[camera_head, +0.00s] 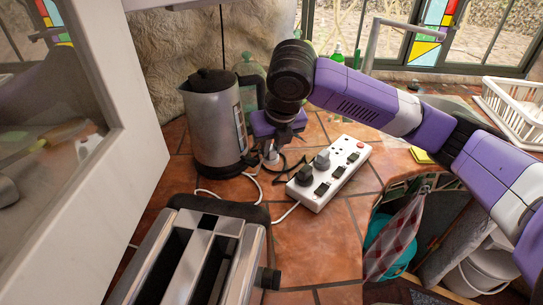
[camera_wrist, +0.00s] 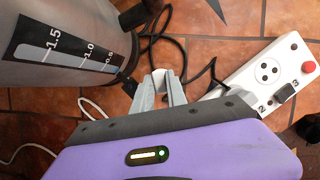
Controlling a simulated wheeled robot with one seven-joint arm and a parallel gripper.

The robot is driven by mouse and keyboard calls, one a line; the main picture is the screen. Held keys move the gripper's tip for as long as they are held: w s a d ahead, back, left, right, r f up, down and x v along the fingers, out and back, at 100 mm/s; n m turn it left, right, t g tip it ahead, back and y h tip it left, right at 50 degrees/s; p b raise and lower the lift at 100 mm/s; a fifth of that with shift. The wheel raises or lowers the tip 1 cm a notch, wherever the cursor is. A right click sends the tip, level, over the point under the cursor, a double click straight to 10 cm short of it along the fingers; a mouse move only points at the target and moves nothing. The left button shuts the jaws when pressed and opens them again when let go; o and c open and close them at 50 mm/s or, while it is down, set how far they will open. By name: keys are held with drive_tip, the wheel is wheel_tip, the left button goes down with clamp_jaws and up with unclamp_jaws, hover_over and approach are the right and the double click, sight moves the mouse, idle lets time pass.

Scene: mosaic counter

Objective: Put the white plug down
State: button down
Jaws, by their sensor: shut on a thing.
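My gripper (camera_head: 271,143) points down between the kettle and the power strip. In the wrist view its two grey fingers (camera_wrist: 163,88) are close together around the white plug (camera_wrist: 166,74), of which only a small part shows. In the head view the white plug (camera_head: 271,156) shows just below the fingers, low over the tiled counter. A white cord trails near it. I cannot tell whether the plug touches the tiles.
A steel kettle (camera_head: 212,130) stands close on the left. A white power strip (camera_head: 329,173) with a black and a grey plug lies on the right. A toaster (camera_head: 205,255) is in front. Cords run across the tiles. Bare tiles lie in front of the strip (camera_head: 325,245).

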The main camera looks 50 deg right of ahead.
sight(273, 152)
drive_tip(key=shift+f, duration=1.45)
drive_tip(key=shift+f, duration=0.1)
drive_tip(key=shift+f, duration=0.1)
drive_tip(key=c, duration=1.6)
unclamp_jaws()
drive_tip(key=v, duration=1.2)
drive_tip(key=shift+r+p, duration=0.2)
drive_tip(key=shift+p, duration=0.1)
